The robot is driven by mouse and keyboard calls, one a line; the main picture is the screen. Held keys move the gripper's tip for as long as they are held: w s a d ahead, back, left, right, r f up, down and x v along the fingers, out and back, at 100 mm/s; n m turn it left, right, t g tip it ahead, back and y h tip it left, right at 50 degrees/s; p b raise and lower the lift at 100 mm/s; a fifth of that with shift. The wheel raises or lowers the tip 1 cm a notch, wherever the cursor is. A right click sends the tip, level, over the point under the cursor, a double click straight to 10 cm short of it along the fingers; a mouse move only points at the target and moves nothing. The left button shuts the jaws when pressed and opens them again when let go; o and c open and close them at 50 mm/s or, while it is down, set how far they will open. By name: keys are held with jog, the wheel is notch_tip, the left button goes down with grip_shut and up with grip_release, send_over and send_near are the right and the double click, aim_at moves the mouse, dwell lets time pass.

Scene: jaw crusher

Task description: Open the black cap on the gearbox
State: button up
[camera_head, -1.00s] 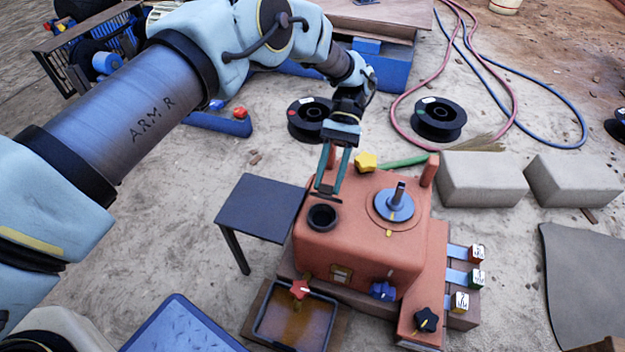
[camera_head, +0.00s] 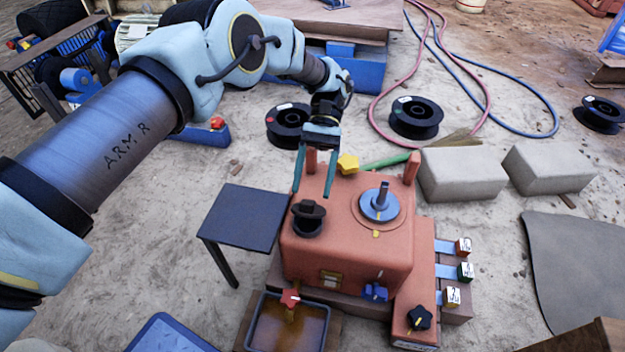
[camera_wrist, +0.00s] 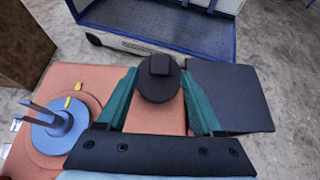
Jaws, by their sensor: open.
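The orange-red gearbox (camera_head: 350,245) stands on the ground in the middle of the head view. The black cap (camera_head: 308,216), a disc with a raised grip, is at the round neck on its top left. In the wrist view the cap (camera_wrist: 158,88) shows from above, between the two green fingers. My gripper (camera_head: 313,193) is open, with its fingers pointing down just above and behind the cap. The fingers are spread to either side of the cap; I cannot tell whether they touch it. The inside of the neck is hidden.
A dark side table (camera_head: 243,216) stands left of the gearbox. A blue disc with an upright shaft (camera_head: 380,207) and a yellow star knob (camera_head: 348,164) are on the gearbox top. A drip tray (camera_head: 262,309) lies in front. Concrete blocks (camera_head: 463,174) lie to the right.

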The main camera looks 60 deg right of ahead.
notch_tip(320, 180, up, 10)
jog(key=p, duration=0.2)
dwell(0.4)
dwell(0.4)
